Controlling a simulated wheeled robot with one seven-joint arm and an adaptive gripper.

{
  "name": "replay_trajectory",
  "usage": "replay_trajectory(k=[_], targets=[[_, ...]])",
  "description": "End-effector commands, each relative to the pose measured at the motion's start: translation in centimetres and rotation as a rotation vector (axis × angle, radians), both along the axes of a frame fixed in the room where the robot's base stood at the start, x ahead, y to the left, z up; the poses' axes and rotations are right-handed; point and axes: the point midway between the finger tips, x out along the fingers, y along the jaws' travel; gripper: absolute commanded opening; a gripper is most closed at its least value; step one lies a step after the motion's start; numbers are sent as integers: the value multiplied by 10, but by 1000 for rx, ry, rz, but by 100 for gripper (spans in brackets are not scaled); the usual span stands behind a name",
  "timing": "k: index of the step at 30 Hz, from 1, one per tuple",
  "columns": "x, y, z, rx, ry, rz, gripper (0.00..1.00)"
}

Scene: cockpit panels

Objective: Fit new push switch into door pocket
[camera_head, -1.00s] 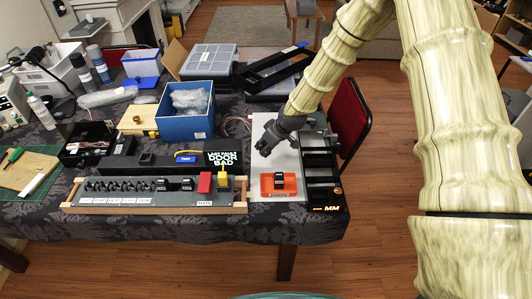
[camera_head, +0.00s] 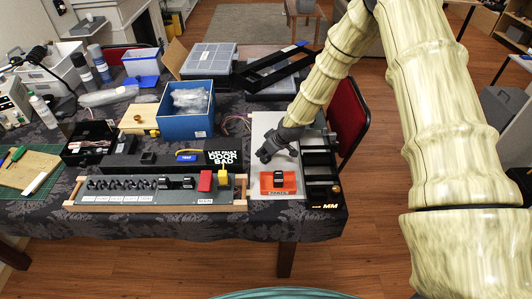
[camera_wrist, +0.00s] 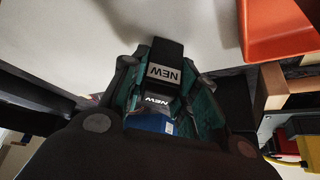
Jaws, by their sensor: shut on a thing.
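In the wrist view, my gripper (camera_wrist: 158,105) is shut on a black push switch (camera_wrist: 165,72) with a grey label reading NEW. In the head view my gripper (camera_head: 265,156) is over the pale board, just beyond the orange tray (camera_head: 265,190); the held switch is hard to make out there. The switch panel (camera_head: 130,186) lies to the left, with knobs, black switches, a red cover (camera_head: 205,181) and a yellow piece (camera_head: 223,180). I cannot tell which opening is the door pocket.
A blue box (camera_head: 186,125) stands farther back. A black compartment rack (camera_head: 319,165) lies right of the pale board (camera_head: 262,128). The orange tray shows close by in the wrist view.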

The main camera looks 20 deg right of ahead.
Motion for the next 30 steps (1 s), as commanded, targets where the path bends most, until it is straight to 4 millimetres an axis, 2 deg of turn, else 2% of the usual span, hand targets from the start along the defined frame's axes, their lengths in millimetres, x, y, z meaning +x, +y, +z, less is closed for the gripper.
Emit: replay_trajectory(k=[2,3,6,19,30], targets=[[0,0,-3,0,0,0,6],[0,0,-2,0,0,0,37],[0,0,-2,0,0,0,51],[-1,-1,3,0,0,0,51],[-18,-10,36,0,0,0,51]])
